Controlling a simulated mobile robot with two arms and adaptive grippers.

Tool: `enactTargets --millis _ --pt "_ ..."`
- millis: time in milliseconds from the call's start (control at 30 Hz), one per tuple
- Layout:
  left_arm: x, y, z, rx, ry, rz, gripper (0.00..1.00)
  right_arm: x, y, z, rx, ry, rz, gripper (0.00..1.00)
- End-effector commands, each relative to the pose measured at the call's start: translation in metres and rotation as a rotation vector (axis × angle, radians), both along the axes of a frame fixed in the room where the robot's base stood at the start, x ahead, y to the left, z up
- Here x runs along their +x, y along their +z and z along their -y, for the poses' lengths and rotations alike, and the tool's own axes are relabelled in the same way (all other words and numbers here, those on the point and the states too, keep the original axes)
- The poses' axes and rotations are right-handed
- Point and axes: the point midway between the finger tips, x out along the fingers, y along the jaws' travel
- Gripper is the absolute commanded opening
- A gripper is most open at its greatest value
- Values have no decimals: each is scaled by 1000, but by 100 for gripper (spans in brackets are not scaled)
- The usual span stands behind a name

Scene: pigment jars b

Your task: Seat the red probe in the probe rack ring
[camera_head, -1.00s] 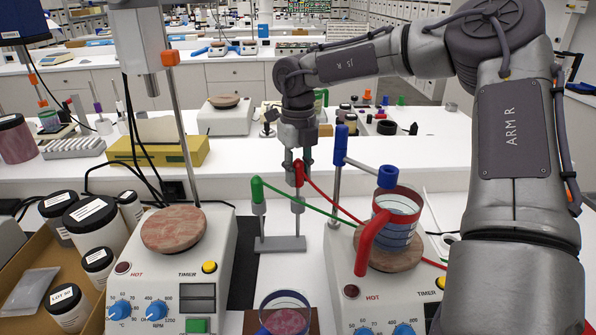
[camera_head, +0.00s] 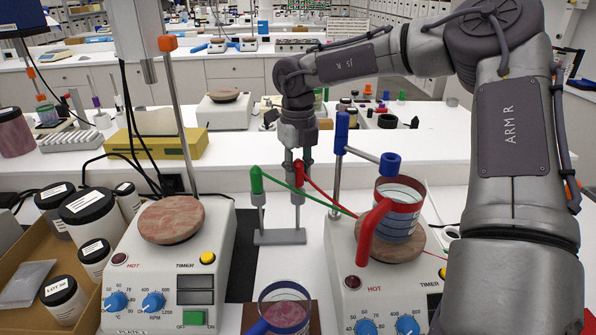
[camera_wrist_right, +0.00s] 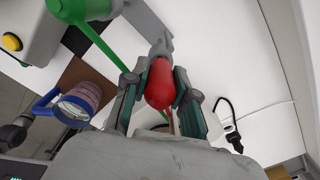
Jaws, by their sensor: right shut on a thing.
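The red probe (camera_head: 299,178) is upright between the fingers of my right gripper (camera_head: 297,162), which is shut on its handle. The red handle also shows between the fingers in the right wrist view (camera_wrist_right: 160,85). The grey probe rack (camera_head: 280,237) stands on the white bench below. The red probe's lower end is at the rack's right ring; I cannot tell whether it rests fully in it. The green probe (camera_head: 256,181) stands in the rack's left place and shows in the wrist view (camera_wrist_right: 90,38). My left gripper is not in view.
Right of the rack, a hot plate (camera_head: 352,290) carries a beaker (camera_head: 402,218) with a red handle, beside a blue clamp (camera_head: 390,164) on a stand. Green and red cables run right from the probes. Another hot plate (camera_head: 172,221) stands left. A blue-rimmed vessel (camera_head: 284,312) sits in front.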

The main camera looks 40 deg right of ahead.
Motion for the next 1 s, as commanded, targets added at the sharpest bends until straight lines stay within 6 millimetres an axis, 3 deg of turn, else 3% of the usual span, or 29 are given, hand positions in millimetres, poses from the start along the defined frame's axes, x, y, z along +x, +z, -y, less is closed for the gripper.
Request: enactTargets --millis 500,533,700,1000 --pt "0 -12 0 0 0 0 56 0 -14 0 0 0 0 0" --pt "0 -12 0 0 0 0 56 0 -14 0 0 0 0 28" --pt "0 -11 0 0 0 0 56 0 -13 0 0 0 0 56" --pt "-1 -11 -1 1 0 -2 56 0 -12 0 0 0 0 56"
